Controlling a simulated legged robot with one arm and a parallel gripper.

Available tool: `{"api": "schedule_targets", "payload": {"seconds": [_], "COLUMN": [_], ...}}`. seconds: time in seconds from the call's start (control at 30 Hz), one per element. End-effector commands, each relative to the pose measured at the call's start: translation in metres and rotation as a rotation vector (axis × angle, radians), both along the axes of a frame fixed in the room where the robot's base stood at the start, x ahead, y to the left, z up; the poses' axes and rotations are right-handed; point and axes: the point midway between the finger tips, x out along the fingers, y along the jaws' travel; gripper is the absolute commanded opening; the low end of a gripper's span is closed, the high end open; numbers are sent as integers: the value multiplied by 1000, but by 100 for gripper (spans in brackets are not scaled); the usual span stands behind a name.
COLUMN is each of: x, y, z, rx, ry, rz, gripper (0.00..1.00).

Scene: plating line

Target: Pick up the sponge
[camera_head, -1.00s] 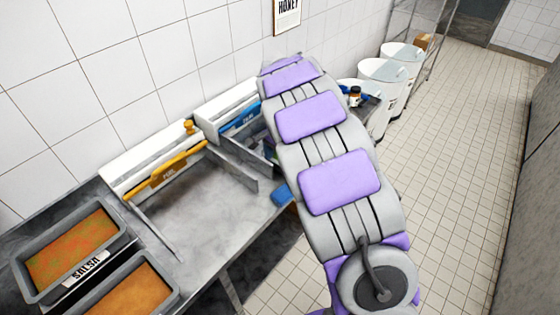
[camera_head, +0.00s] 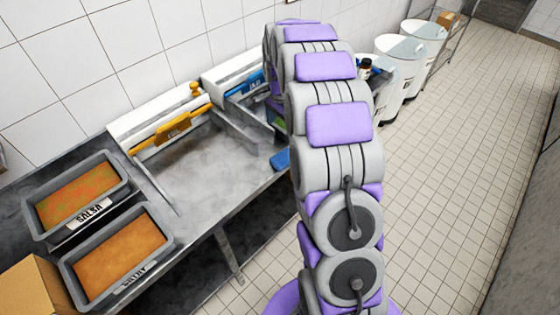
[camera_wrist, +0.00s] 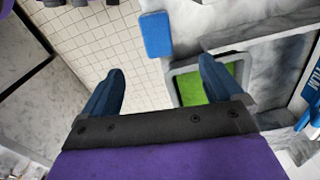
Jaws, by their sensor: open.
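A flat blue block (camera_head: 281,159), which looks like the sponge, lies at the front edge of the steel worktop, just left of my arm. In the wrist view the blue block (camera_wrist: 156,34) is near the top middle, beyond the fingertips and apart from them. My gripper (camera_wrist: 160,82) is open, its two dark blue fingers spread wide with nothing between them. In the head view my own arm hides the gripper.
A grey-rimmed tray with green contents (camera_wrist: 233,76) is beside my right finger. Two salsa trays (camera_head: 158,240) stand at the worktop's left. Orange-handled (camera_head: 170,132) and blue-handled dispensers line the wall. White bins (camera_head: 392,75) stand at the back. The floor at right is clear.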

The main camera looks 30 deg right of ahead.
Motion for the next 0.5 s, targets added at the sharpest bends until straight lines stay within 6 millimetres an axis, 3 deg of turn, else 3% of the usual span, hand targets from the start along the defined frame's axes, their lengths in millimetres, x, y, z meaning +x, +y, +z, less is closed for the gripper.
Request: {"api": "schedule_targets", "payload": {"seconds": [0.3, 0.5], "x": [-3, -2], "y": [-11, -7], "z": [-70, -93], "rx": [14, 8], "ry": [9, 3], "rz": [0, 0], "gripper": [94, 94]}}
